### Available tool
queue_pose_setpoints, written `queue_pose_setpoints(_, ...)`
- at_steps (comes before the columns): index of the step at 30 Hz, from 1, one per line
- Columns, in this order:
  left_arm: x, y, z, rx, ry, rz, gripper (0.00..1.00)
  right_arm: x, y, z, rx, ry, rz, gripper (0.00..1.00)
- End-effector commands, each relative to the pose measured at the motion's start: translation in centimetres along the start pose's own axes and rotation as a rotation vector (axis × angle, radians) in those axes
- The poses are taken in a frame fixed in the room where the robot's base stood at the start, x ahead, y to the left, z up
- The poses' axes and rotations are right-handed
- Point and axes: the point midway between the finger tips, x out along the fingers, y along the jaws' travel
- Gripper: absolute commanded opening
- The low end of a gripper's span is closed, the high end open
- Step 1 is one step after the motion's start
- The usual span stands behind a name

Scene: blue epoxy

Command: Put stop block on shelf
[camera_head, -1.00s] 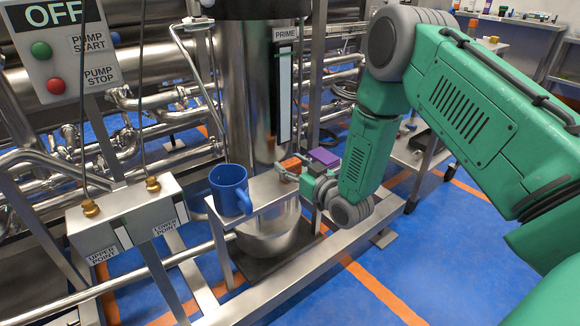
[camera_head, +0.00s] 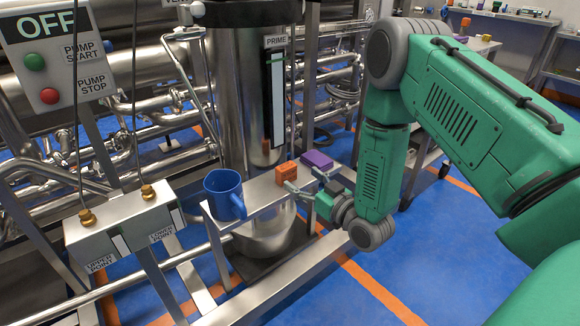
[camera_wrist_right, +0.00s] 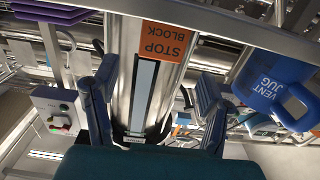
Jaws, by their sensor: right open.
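My left gripper is not in view.
A blue vent jug (camera_head: 223,192) stands at the shelf's left end. A purple object (camera_head: 316,160) lies just right of the block, close to my right gripper. A tall steel column (camera_head: 240,110) rises behind the shelf. Blue floor is clear at the lower right.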

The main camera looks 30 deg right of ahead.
Motion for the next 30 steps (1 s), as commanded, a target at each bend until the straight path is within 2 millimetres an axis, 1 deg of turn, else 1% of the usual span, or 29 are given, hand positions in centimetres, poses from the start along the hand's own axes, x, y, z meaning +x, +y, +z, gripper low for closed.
queue_pose_setpoints(1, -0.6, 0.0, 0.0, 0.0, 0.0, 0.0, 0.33, -1.2, 0.0, -0.1, 0.002, -0.005, 0.0, 0.67)
queue_pose_setpoints(3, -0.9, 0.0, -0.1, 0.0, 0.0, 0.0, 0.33, -2.4, 0.0, -0.1, 0.002, -0.005, 0.001, 0.67)
queue_pose_setpoints(6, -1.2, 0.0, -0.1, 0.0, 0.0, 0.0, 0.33, -3.8, 0.0, -0.1, 0.001, -0.003, 0.0, 0.67)
queue_pose_setpoints(9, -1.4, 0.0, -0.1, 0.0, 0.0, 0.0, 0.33, -4.6, -0.1, 0.0, 0.0, -0.002, 0.0, 0.67)
queue_pose_setpoints(14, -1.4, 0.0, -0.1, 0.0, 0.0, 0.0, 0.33, -5.0, -0.2, 0.1, 0.0, -0.008, -0.002, 0.67)
queue_pose_setpoints(16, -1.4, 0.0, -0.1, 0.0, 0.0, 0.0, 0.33, -5.2, -0.9, 1.2, 0.006, -0.061, -0.009, 0.67)
queue_pose_setpoints(17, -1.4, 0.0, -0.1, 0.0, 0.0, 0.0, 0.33, -5.3, -1.5, 2.0, 0.009, -0.104, -0.013, 0.67)
queue_pose_setpoints(19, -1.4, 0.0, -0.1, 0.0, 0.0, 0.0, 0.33, -6.3, -3.5, 4.8, 0.02, -0.253, -0.027, 0.67)
queue_pose_setpoints(20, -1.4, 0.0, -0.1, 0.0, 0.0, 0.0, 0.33, -7.0, -4.4, 6.2, 0.025, -0.337, -0.032, 0.67)
queue_pose_setpoints(21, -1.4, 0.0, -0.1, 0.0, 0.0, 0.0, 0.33, -8.5, -5.8, 8.4, 0.029, -0.462, -0.04, 0.67)
queue_pose_setpoints(23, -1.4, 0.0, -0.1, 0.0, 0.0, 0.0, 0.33, -11.4, -7.8, 11.4, 0.036, -0.658, -0.043, 0.67)
queue_pose_setpoints(24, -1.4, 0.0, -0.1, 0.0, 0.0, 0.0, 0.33, -13.8, -8.9, 13.1, 0.036, -0.789, -0.041, 0.67)
queue_pose_setpoints(26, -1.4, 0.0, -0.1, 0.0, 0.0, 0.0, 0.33, -17.7, -10.3, 15.1, 0.037, -0.973, -0.033, 0.67)
queue_pose_setpoints(27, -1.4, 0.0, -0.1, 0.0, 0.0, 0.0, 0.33, -20.3, -10.9, 16.0, 0.034, -1.087, -0.025, 0.67)
queue_pose_setpoints(30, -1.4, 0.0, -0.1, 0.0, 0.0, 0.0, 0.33, -25.9, -12.0, 17.1, 0.027, -1.316, 0.003, 0.67)
